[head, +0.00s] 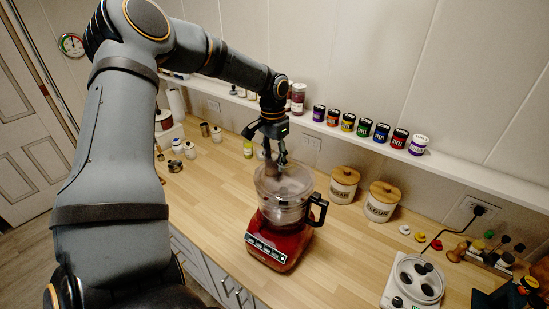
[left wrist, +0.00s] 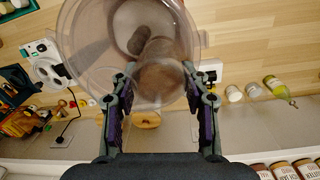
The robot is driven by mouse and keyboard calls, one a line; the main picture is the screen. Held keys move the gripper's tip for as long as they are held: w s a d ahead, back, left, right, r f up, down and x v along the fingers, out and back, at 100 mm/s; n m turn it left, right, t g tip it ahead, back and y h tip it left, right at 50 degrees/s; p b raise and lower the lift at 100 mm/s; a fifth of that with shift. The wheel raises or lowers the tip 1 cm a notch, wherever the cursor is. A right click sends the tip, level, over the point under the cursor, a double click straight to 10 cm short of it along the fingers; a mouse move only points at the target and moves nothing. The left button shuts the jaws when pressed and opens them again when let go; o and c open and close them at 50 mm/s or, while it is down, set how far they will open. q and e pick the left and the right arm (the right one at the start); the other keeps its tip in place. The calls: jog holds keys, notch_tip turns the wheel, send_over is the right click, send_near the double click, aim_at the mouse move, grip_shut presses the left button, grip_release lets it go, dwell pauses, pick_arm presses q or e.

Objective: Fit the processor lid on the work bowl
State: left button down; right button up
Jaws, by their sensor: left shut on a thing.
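The clear processor lid (head: 268,184) is over the top of the clear work bowl (head: 284,213), which stands on a red base (head: 276,246) on the counter. The bowl's black handle (head: 318,208) points right. My left gripper (head: 275,157) is above the bowl, shut on the lid's feed tube. In the left wrist view the round lid (left wrist: 88,45) spreads beyond the fingers, with the tube (left wrist: 165,72) between my left gripper's fingertips (left wrist: 160,88). I cannot tell whether the lid's rim touches the bowl. My right gripper is out of view.
Two wooden-lidded canisters (head: 343,185) (head: 381,203) stand right of the bowl. A white appliance (head: 415,282) is at the front right. A wall shelf (head: 450,172) carries several small jars. Open counter (head: 217,190) lies left of the base.

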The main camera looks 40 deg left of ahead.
pick_arm(q)
jog(key=shift+f+b, duration=0.75)
jog(key=shift+f, duration=0.3)
jog(key=c, duration=0.6)
grip_release()
jog(key=shift+r, duration=0.35)
jog(key=r, duration=1.1)
jog(key=shift+a+r, duration=0.2)
jog(key=shift+a, duration=0.05)
